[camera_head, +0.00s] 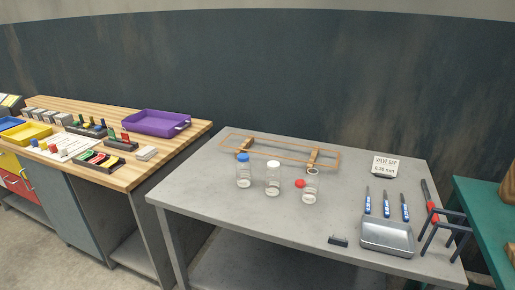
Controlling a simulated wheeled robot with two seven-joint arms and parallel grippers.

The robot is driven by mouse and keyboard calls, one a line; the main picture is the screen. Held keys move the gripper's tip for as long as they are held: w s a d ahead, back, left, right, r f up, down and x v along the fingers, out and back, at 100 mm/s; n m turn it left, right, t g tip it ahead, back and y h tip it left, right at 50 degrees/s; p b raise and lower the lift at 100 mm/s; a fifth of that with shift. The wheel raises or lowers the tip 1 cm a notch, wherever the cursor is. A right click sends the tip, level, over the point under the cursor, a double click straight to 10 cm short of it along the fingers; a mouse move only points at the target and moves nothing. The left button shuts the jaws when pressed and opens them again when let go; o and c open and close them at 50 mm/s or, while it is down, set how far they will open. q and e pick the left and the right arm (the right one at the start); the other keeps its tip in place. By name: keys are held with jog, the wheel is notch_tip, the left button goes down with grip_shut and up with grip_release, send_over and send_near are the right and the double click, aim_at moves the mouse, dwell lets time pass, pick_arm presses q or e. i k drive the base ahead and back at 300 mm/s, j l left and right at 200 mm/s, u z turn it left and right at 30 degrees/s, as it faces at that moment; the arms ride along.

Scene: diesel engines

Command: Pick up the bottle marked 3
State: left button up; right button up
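Several small clear bottles stand upright in a row on the grey table (215,200). The left bottle (244,178) has a blue cap. The middle bottle (273,183) has a white cap. The right bottle (310,190) shows an open-looking rim, and a red cap (299,183) shows at its left side; I cannot tell whether it touches the bottle. Any numbers on the bottles are too small to read, so I cannot tell which is marked 3. Neither of my grippers is in view.
A copper-coloured frame with wooden blocks (313,158) lies behind the bottles. A sign (384,166), blue-handled tools (386,205), a metal tray (387,240) and a small black item (338,241) are on the right. A wooden bench (195,132) stands left. The table's front left is clear.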

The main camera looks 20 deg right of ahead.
aim_at(311, 180)
jog(key=i+j+z, duration=0.25)
jog(key=i+j, duration=0.2)
jog(key=i+j+z, duration=0.3)
jog(key=j, duration=0.35)
jog(key=i+l, duration=0.05)
